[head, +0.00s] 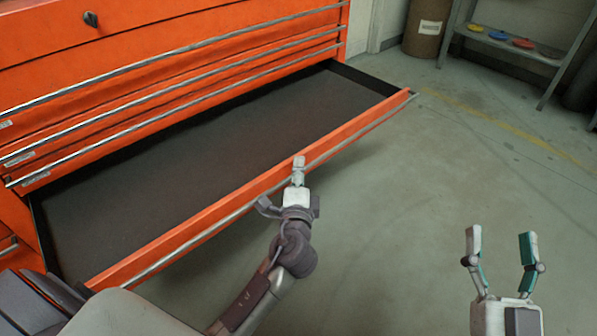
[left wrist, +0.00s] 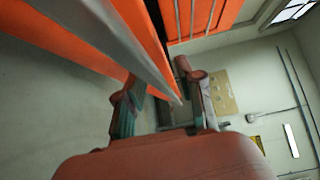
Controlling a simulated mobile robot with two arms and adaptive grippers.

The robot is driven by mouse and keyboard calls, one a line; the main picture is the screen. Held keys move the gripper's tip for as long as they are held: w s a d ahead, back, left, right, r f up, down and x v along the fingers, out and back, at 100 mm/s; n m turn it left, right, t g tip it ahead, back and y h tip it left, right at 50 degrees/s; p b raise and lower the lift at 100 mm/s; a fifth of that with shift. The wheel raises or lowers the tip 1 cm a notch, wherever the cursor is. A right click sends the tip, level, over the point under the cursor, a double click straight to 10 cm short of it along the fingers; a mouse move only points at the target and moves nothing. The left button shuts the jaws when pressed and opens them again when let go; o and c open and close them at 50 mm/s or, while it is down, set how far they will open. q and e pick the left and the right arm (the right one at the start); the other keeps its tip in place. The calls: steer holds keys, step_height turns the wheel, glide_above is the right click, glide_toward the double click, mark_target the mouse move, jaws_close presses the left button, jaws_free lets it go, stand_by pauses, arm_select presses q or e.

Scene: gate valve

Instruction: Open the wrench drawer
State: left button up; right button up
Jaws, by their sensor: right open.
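The orange tool chest has one drawer (head: 220,130) pulled well out, with a bare dark liner and no wrench in its visible part. A silver handle bar (head: 205,236) runs along its orange front. My left gripper (head: 298,168) is at the middle of that front, by the handle. In the left wrist view my left gripper's fingers (left wrist: 160,98) stand apart, with the handle bar (left wrist: 140,55) running in between them; contact is unclear. My right gripper (head: 502,250) is open and empty over the floor at the lower right.
Shut drawers (head: 180,85) with silver handles lie above the open one. A brown bin (head: 426,28) and a grey shelf (head: 510,45) with coloured discs stand at the back right. The floor (head: 430,170) right of the drawer is clear.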

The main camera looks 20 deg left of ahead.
arm_select(q)
steer(key=v, duration=1.2)
stand_by(0.3)
